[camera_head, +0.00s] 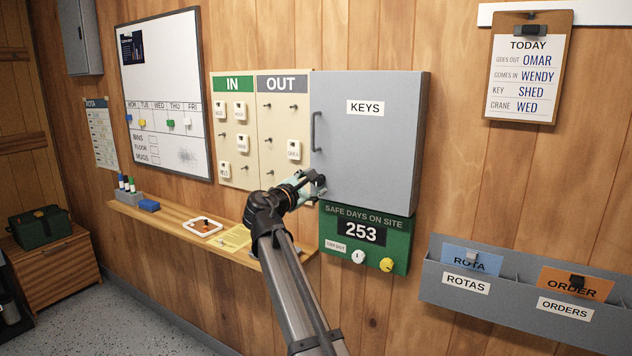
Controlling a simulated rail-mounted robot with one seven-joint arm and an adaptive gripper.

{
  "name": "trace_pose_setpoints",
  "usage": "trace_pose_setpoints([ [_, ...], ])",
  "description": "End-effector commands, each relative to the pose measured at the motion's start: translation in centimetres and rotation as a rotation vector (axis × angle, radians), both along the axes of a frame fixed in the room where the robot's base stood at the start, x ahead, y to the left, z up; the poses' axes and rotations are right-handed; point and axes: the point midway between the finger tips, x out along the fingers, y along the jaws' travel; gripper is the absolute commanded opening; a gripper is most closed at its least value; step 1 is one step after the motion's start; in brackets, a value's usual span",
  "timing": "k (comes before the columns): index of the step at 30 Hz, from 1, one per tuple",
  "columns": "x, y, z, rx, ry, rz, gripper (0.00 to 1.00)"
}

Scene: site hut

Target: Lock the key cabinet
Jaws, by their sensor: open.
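The grey key cabinet (375,150), labelled KEYS, hangs on the wooden wall with its door closed or nearly so; I cannot tell if it is locked. Its dark bar handle (314,132) is on the door's left side. My gripper (318,184) is at the cabinet's lower left corner, just below the handle. It is open, but my arm partly hides the fingers and whatever is between them. I see no lock or key clearly; that corner of the door is covered by my gripper.
Below the cabinet is a green SAFE DAYS board (366,261) with a white and a yellow knob. Left is the IN/OUT board (262,128) with tags. A wooden shelf (170,226) holds pens and a small tray. Grey file pockets (520,300) are at lower right.

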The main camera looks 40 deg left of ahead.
Motion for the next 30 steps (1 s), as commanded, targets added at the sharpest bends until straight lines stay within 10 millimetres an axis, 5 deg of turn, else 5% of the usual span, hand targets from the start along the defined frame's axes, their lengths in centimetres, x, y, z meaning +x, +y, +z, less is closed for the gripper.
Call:
trace_pose_setpoints([
  [6, 1.8, 0.3, 0.0, 0.001, 0.001, -0.001, 0.59],
  [16, 2.0, 0.3, 0.0, 0.001, 0.0, 0.0, 0.59],
  [21, 2.0, 0.3, 0.0, 0.0, 0.0, 0.0, 0.03],
  [30, 2.0, 0.3, -0.1, 0.011, 0.002, 0.0, 0.0],
])
